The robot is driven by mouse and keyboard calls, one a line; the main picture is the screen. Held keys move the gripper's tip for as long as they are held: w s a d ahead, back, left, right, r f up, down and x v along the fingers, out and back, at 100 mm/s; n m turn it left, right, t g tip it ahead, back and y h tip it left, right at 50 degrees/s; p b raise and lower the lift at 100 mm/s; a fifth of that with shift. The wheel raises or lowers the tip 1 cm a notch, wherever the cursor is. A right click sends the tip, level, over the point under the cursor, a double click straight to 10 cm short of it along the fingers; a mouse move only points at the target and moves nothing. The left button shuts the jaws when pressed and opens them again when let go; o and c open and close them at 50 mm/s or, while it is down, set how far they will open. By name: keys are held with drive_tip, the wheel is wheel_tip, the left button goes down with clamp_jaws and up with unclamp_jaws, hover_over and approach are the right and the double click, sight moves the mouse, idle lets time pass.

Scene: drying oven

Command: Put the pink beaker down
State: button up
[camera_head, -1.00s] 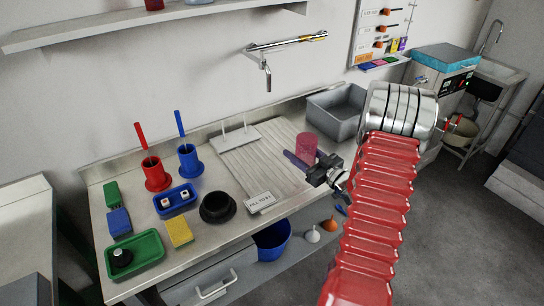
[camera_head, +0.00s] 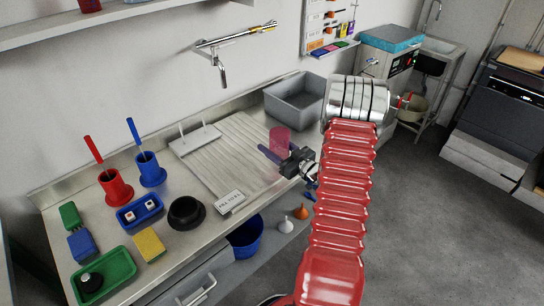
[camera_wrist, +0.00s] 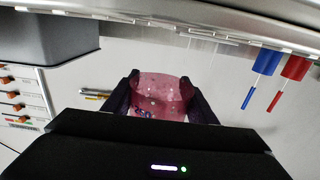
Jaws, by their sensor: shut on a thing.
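The pink beaker (camera_head: 280,139) is translucent and looks upright in the head view, above the right part of the counter near the ribbed drainer (camera_head: 222,152). My gripper (camera_head: 272,155) is shut around it, one dark finger visible on its near side. In the wrist view the beaker (camera_wrist: 160,95) sits between the two dark fingers of my gripper (camera_wrist: 160,103), one on each side. I cannot tell whether its base touches the surface below.
A grey basin (camera_head: 296,98) is behind the beaker, at the counter's back right. A label plate (camera_head: 230,202), a black bowl (camera_head: 186,212) and red (camera_head: 115,187) and blue (camera_head: 150,170) holders stand to the left. The ribbed drainer's middle is clear.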

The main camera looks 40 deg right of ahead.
drive_tip(key=shift+f, duration=0.65)
drive_tip(key=shift+f, duration=2.1)
drive_tip(key=shift+f, duration=0.1)
drive_tip(key=o, duration=1.1)
drive_tip(key=shift+s, duration=0.15)
